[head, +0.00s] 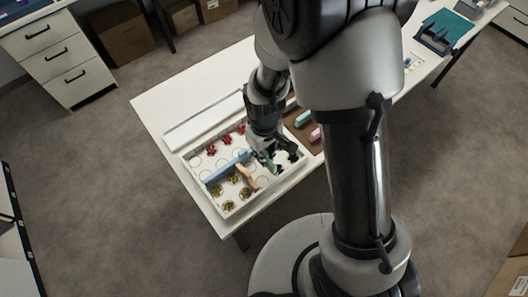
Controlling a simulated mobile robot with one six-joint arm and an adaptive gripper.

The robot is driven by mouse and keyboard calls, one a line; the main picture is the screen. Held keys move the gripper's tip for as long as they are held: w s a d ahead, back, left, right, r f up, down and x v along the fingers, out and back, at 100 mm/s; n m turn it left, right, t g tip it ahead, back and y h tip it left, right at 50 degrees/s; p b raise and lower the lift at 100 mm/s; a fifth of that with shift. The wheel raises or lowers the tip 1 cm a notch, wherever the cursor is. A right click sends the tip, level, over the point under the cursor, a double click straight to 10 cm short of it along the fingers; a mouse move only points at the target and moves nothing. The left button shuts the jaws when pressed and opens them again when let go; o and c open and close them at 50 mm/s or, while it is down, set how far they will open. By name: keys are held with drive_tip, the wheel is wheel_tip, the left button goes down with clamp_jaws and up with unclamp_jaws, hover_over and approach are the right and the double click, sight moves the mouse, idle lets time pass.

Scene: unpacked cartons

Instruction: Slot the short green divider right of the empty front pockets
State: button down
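The white tray (203,193) lies on the white table, with round pockets in its floor. A long blue divider (228,167) stands across it, and a short tan divider (247,178) stands nearer the front. Red pieces (211,150) fill pockets at the back, and brownish-gold pieces (229,206) sit in pockets at the front left. My gripper (271,161) is over the right part of the tray, pointing down, and appears shut on the short green divider (270,162). Its fingers partly hide the divider, and I cannot tell whether it touches the tray floor. Pockets right of the tan divider look empty.
A brown mat (297,128) right of the tray holds a teal block (303,118) and a pink block (315,134). A long white open box (203,121) lies behind the tray. My arm hides the table's middle. The table's left end is clear.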

drive_tip(key=shift+f+b, duration=2.05)
drive_tip(key=shift+f, duration=0.65)
drive_tip(key=c, duration=1.5)
unclamp_jaws()
drive_tip(key=shift+r, duration=0.1)
drive_tip(key=shift+c, duration=0.2)
wheel_tip(320, 180, up, 12)
